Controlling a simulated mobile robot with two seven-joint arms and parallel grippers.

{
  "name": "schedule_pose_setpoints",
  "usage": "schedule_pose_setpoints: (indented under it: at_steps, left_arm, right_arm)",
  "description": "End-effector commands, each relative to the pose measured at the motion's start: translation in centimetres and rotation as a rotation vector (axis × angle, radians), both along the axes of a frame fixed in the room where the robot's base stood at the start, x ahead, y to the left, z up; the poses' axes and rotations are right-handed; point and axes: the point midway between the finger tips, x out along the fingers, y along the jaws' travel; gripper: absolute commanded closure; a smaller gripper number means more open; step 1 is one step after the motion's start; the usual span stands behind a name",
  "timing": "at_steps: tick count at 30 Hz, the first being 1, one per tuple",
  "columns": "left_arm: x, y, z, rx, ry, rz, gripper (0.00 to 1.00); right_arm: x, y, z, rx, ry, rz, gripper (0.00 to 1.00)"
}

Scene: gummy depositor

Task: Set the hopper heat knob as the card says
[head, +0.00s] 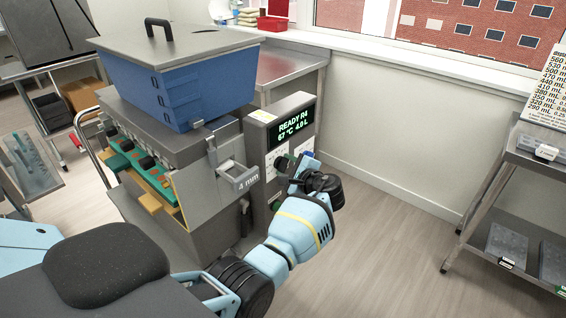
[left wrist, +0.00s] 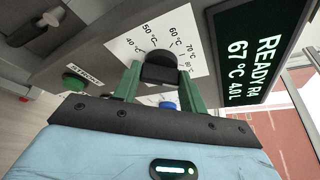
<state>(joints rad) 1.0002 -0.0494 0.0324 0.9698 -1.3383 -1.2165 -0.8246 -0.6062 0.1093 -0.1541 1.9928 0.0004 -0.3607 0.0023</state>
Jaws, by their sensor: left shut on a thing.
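The hopper heat knob (left wrist: 160,66) is black and sits on a white dial marked in °C, with 40, 50, 60 and 70 readable in the left wrist view. My left gripper (left wrist: 158,78) is shut on it, one green finger on each side. In the head view my left gripper (head: 291,170) is against the front control panel (head: 270,140) of the depositor. Its hand hides most of the dial there. The display (head: 294,137) reads READY R4, 67 °C, 4.0 L. I cannot tell the knob's exact pointer setting. My right gripper is not in view.
A blue hopper (head: 185,90) with a grey lid tops the machine. A green button (left wrist: 74,80) and a blue button (left wrist: 168,105) flank the dial. A chart of mL values (head: 548,92) stands at the right above a grey cart (head: 525,158). The floor between is clear.

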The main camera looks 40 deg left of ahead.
Motion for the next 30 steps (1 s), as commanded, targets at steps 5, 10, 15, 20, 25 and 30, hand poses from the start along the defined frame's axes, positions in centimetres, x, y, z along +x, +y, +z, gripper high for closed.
schedule_pose_setpoints:
  at_steps: [5,10,15,20,25,30]
  left_arm:
    - [0.23,0.01,0.68,0.014,0.164,0.0,0.81]
    - [0.31,0.06,0.52,0.027,0.322,0.001,0.81]
    - [0.38,0.04,0.34,0.038,0.462,0.001,0.81]
    - [0.42,0.01,0.22,0.046,0.568,0.0,0.81]
    - [0.45,-0.01,0.2,0.052,0.645,0.0,0.81]
    - [0.45,0.0,0.22,0.056,0.689,0.001,0.81]
  right_arm:
    - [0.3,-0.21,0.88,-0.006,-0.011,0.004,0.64]
    - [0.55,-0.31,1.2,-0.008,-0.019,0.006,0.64]
    - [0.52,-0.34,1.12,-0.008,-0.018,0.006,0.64]
    - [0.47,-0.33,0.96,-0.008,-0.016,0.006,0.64]
    - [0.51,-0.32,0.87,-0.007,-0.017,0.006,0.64]
    - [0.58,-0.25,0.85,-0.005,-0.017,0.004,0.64]
